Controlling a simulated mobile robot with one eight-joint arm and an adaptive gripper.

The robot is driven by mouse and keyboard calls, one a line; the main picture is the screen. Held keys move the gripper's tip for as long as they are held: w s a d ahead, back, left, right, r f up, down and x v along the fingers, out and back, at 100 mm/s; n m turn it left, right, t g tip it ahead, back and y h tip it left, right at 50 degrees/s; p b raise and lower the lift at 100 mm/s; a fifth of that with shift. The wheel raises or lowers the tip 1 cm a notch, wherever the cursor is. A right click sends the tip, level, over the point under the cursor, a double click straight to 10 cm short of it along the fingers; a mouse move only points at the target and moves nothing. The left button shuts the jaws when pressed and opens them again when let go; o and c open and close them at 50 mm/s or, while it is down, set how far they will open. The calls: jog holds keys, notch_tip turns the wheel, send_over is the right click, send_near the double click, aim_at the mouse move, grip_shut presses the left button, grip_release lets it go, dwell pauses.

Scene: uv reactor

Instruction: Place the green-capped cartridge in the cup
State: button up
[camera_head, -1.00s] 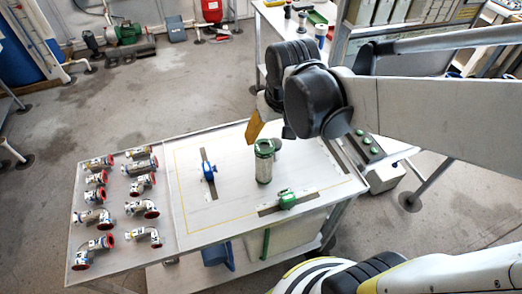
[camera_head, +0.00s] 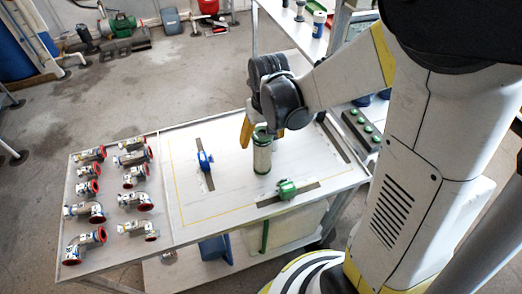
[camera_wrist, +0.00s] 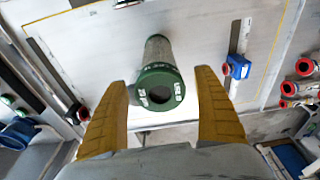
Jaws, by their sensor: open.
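The green-capped cartridge (camera_head: 262,157) stands upright on the light table, a pale cylinder with a green top. In the wrist view, its green cap (camera_wrist: 158,72) faces the camera, with the body leading away behind it. My gripper (camera_head: 254,130) is open at the cartridge's top, yellow fingers pointing down. In the wrist view my gripper (camera_wrist: 162,84) has one finger on each side of the cap, with gaps visible between them. I cannot clearly make out which thing is the cup; a dark blue round object (camera_wrist: 16,134) shows at the left of the wrist view.
A blue clamp (camera_head: 205,161) and a green clamp (camera_head: 287,188) sit on rails near the cartridge. Several red-ended metal pipe fittings (camera_head: 132,177) fill the table's left side. A box with green buttons (camera_head: 362,130) stands at right. A bench with bottles (camera_head: 318,24) is behind.

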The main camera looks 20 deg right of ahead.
jog(key=f, duration=0.1)
jog(key=f+b, duration=0.1)
jog(key=f, duration=0.1)
jog(key=shift+w+f, duration=0.1)
jog(key=shift+w, duration=0.2)
jog(key=c, duration=1.5)
jog(key=shift+o, duration=0.2)
